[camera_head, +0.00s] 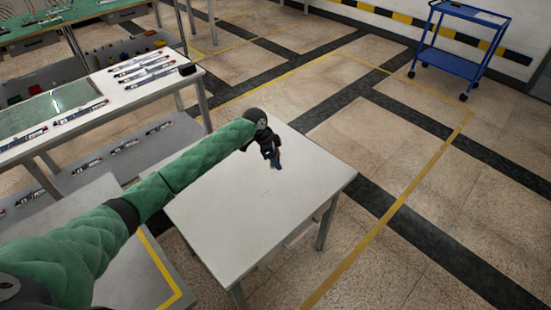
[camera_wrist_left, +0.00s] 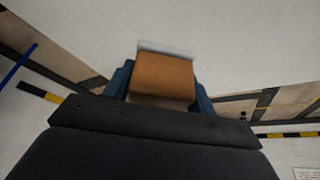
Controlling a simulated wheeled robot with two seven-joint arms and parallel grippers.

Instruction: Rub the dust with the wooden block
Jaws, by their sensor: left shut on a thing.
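My left gripper (camera_head: 276,163) is low over the white table (camera_head: 240,215), near its far side. In the left wrist view its blue fingers (camera_wrist_left: 165,88) are shut on the wooden block (camera_wrist_left: 165,76), one finger on each side. The block is brown and box-shaped. A pale grey strip (camera_wrist_left: 165,47) shows along the block's upper edge in that view; I cannot tell what it is. I cannot tell whether the block touches the table. No dust stands out clearly on the tabletop. My right gripper is in neither view.
A bench (camera_head: 118,95) with several tools laid on it stands to the left of the table. A blue cart (camera_head: 452,50) stands at the far right by the wall. The rest of the white tabletop is bare, and the floor to its right is clear.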

